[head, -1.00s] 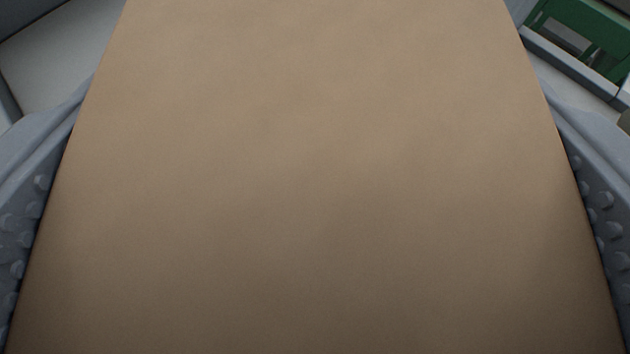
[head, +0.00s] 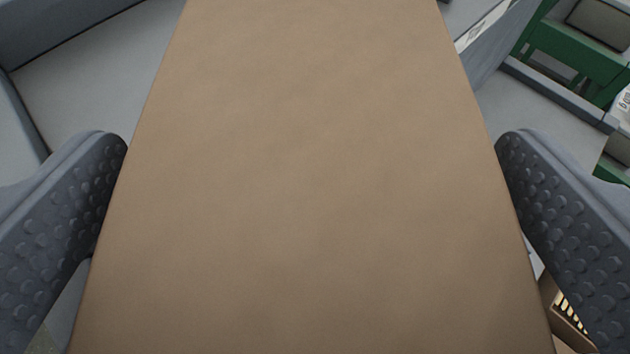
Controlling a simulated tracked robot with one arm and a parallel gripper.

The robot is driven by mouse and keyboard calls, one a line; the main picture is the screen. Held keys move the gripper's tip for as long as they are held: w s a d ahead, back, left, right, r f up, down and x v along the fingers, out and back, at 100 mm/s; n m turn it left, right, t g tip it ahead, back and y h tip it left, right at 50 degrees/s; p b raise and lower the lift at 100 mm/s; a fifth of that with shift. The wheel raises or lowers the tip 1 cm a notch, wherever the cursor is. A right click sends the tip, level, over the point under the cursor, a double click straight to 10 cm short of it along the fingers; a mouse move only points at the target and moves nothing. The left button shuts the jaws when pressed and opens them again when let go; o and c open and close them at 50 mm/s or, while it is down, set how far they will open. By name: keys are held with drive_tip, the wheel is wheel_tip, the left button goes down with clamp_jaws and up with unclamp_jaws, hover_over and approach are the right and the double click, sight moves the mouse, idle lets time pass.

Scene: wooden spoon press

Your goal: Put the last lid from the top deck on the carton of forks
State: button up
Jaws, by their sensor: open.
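A flat plain brown cardboard lid (head: 300,220) fills the middle of the head view, from the top edge to the bottom. My gripper (head: 311,150) is open, with one studded grey finger at each side of the lid. Both fingers lie very close along the lid's side edges; I cannot tell whether they touch it. The lid hides whatever is under it. At the lower right, partly behind the right finger, a piece of a brown carton (head: 571,318) with pale narrow things in it shows. I cannot tell whether these are forks.
A pale grey surface with a raised blue-grey edge (head: 60,30) lies at the left. At the right are a grey panel (head: 490,45) with a printed label, a grey rail (head: 560,92) and a green frame (head: 575,55) with a dull grey block on it.

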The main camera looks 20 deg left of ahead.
drive_tip(key=p+v, duration=0.1)
drive_tip(key=v, duration=0.9)
drive_tip(key=shift+s, duration=0.15)
drive_tip(key=d+r+m+t+h, duration=0.1)
drive_tip(key=d+r+m+h, duration=0.1)
drive_tip(key=d+r, duration=0.8)
drive_tip(key=d+r+m+t+h, duration=0.1)
drive_tip(key=d+r, duration=0.4)
drive_tip(key=r, duration=1)
drive_tip(key=s+d+r+h, duration=0.1)
drive_tip(key=s+d+r, duration=0.2)
drive_tip(key=r, duration=0.3)
drive_tip(key=s+d+r+m+h, duration=0.1)
drive_tip(key=s+d+r, duration=0.2)
drive_tip(key=s+r, duration=0.1)
drive_tip(key=s+d+r+m+t, duration=0.1)
drive_tip(key=s+d+r, duration=0.2)
drive_tip(key=r, duration=0.4)
drive_tip(key=shift+s+d+r+h, duration=0.35)
drive_tip(key=shift+s+h, duration=0.05)
drive_tip(key=shift+s, duration=0.25)
